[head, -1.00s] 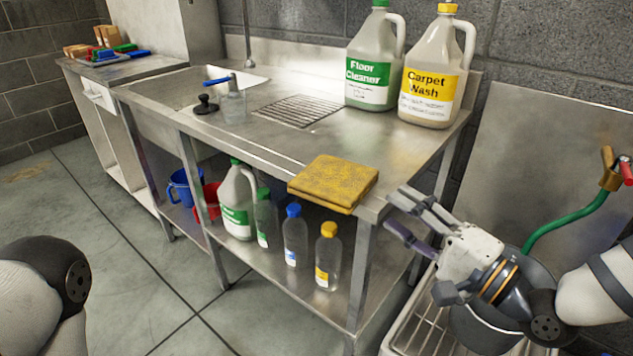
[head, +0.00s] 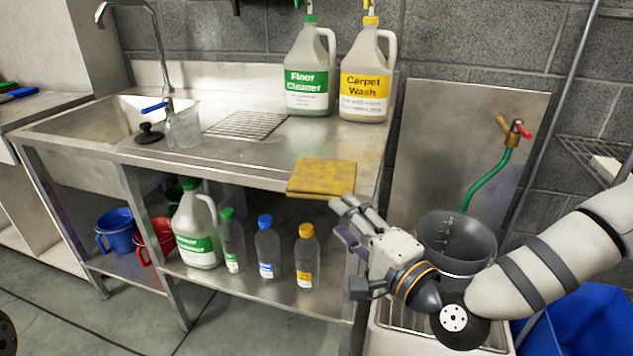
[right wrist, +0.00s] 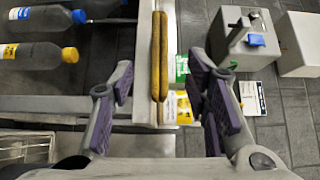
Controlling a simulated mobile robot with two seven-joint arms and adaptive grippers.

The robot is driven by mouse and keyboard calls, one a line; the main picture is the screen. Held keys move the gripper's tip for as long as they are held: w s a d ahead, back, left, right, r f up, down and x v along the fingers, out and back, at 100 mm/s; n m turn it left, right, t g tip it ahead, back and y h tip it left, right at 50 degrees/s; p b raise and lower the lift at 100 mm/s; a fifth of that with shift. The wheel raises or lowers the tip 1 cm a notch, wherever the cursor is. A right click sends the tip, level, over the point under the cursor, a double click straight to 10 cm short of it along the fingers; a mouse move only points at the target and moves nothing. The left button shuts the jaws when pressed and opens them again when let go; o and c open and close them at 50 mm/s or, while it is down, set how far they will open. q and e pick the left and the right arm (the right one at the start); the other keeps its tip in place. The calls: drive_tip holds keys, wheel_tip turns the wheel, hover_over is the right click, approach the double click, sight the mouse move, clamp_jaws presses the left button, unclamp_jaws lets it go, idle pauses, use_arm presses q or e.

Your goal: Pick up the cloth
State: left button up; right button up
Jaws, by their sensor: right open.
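A folded yellow cloth (head: 322,178) lies flat at the front right corner of the steel counter, its near edge at the counter's front edge. In the right wrist view the cloth (right wrist: 159,55) shows edge-on as a narrow upright strip, ahead of the gap between the fingers. My right gripper (head: 347,222) is open and empty, in front of and a little below the cloth. Its two fingers (right wrist: 160,80) stand apart on either side of the cloth's line in the right wrist view. My left gripper is not in view.
The steel counter (head: 240,155) has a sink at left. Floor cleaner (head: 306,75) and carpet wash (head: 366,80) jugs stand at its back. Several bottles stand on the shelf (head: 235,285) below. A grey bucket (head: 455,240) is right of my gripper.

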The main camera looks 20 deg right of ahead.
sight(319, 196)
drive_tip(key=x, duration=1.1)
drive_tip(key=shift+w+f, duration=0.1)
drive_tip(key=shift+w, duration=0.2)
clamp_jaws()
